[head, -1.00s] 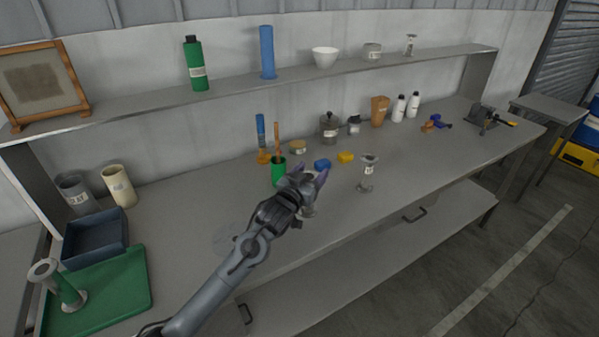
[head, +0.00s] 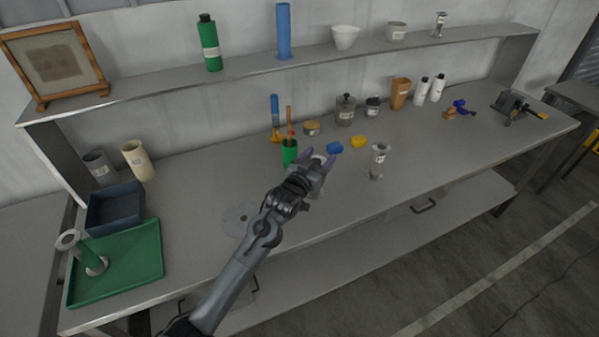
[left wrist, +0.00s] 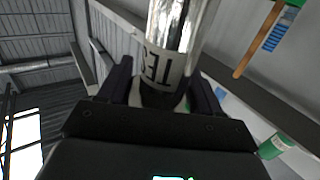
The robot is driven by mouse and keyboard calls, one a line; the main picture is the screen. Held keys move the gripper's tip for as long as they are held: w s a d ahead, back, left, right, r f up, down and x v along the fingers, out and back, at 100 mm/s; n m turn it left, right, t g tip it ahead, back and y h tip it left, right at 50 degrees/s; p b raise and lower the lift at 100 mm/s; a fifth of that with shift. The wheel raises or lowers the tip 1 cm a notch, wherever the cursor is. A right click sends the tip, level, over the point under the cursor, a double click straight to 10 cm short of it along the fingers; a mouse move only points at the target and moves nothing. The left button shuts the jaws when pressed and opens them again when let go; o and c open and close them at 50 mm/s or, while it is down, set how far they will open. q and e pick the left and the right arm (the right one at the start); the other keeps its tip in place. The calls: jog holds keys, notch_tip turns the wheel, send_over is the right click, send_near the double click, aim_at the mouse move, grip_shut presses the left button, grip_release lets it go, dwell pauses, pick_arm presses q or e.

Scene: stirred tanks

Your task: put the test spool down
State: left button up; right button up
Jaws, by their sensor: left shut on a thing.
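My left gripper (head: 318,160) is shut on the test spool, a shiny metal cylinder with a white label. In the left wrist view the test spool (left wrist: 178,28) stands between the two dark fingers (left wrist: 160,92), and the label shows the letters "TE". In the head view the gripper hides most of it, above the middle of the grey bench (head: 200,200). I cannot tell whether its lower end touches the bench top. My right gripper is not in view.
A similar metal spool (head: 379,160) stands to the right. A green cup (head: 290,153), a blue block (head: 335,147) and a yellow block (head: 359,141) are close behind the gripper. A round mark (head: 240,218) lies on clear bench to the left.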

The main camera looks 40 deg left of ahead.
pick_arm(q)
jog(key=a+f+b, duration=0.1)
jog(key=a+f, duration=0.6)
jog(key=f, duration=0.1)
jog(key=shift+w, duration=0.25)
jog(key=shift+f, duration=0.2)
jog(key=o, duration=1.5)
jog(key=shift+o, duration=0.2)
